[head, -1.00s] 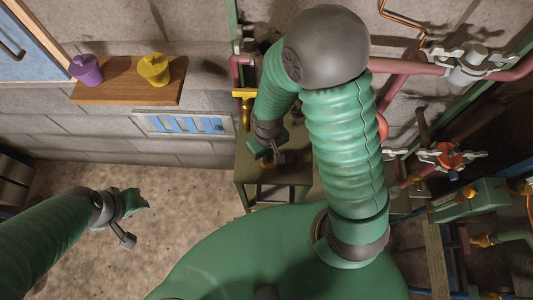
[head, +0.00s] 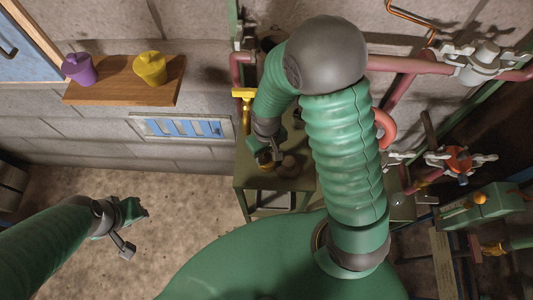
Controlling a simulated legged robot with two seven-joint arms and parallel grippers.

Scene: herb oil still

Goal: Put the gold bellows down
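My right gripper (head: 270,152) points down over a green table (head: 247,192), partly hidden by my own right arm. A small gold thing (head: 265,161) shows at its fingertips, low over or on the table top. It may be the gold bellows, but it is too small and covered to be sure. I cannot tell whether the fingers are closed on it. My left gripper (head: 137,228) is over the floor at the left, with its fingers apart and nothing between them.
A wooden shelf (head: 112,91) on the wall holds a purple pot (head: 78,69) and a yellow pot (head: 150,67). A yellow pipe fitting (head: 245,95) stands behind the table's left side. Pink pipes and valves (head: 458,160) crowd the right. The floor at the left is clear.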

